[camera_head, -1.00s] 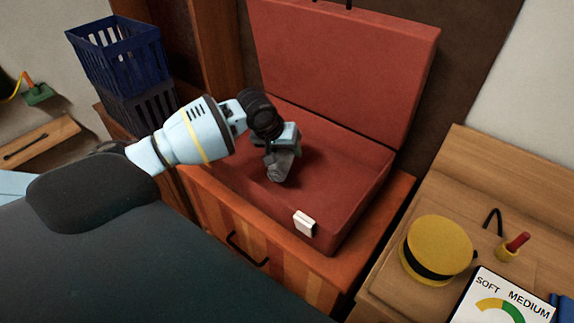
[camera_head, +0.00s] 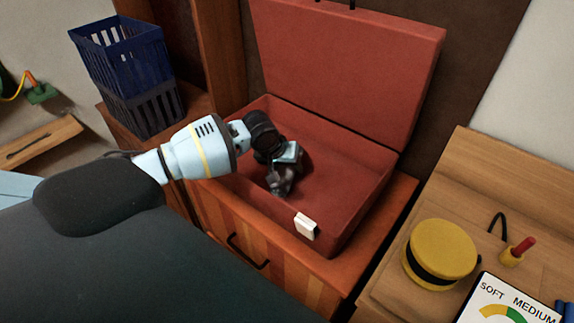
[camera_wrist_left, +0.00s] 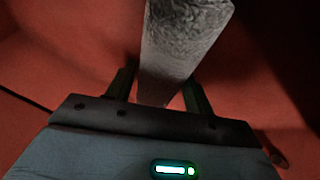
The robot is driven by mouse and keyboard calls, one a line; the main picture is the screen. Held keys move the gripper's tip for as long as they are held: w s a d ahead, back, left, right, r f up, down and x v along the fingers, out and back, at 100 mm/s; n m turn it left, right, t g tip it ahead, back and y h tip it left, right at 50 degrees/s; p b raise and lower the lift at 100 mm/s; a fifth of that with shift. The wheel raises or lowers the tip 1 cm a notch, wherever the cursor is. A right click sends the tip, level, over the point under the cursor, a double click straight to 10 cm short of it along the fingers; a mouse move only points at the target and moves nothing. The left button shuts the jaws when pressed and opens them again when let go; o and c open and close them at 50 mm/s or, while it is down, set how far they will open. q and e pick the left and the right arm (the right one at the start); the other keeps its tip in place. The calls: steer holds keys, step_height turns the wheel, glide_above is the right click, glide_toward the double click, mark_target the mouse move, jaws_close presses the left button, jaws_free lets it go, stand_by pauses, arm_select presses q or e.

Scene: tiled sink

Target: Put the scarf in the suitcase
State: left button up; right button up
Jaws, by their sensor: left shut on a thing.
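A red suitcase (camera_head: 350,190) lies open on a wooden cabinet, its lid (camera_head: 345,60) raised at the back. My left gripper (camera_head: 283,180) is inside the suitcase's lower half, toward its left side. It is shut on the grey scarf (camera_head: 282,186), which looks like a small grey bundle in the head view. In the left wrist view the scarf (camera_wrist_left: 182,45) is a grey textured strip between the fingers (camera_wrist_left: 160,95), with red suitcase lining around it. I cannot tell whether the scarf touches the suitcase floor. My right gripper is not in view.
Blue baskets (camera_head: 125,50) are stacked left of the suitcase. A white tag or clasp (camera_head: 306,226) is on the suitcase's front edge.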

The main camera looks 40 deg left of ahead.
arm_select(q)
steer(key=o, duration=1)
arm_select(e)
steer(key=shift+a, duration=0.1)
arm_select(q)
steer(key=p+v, duration=0.1)
steer(key=v, duration=1.1)
steer(key=shift+r+p, duration=0.1)
steer(key=shift+p, duration=0.3)
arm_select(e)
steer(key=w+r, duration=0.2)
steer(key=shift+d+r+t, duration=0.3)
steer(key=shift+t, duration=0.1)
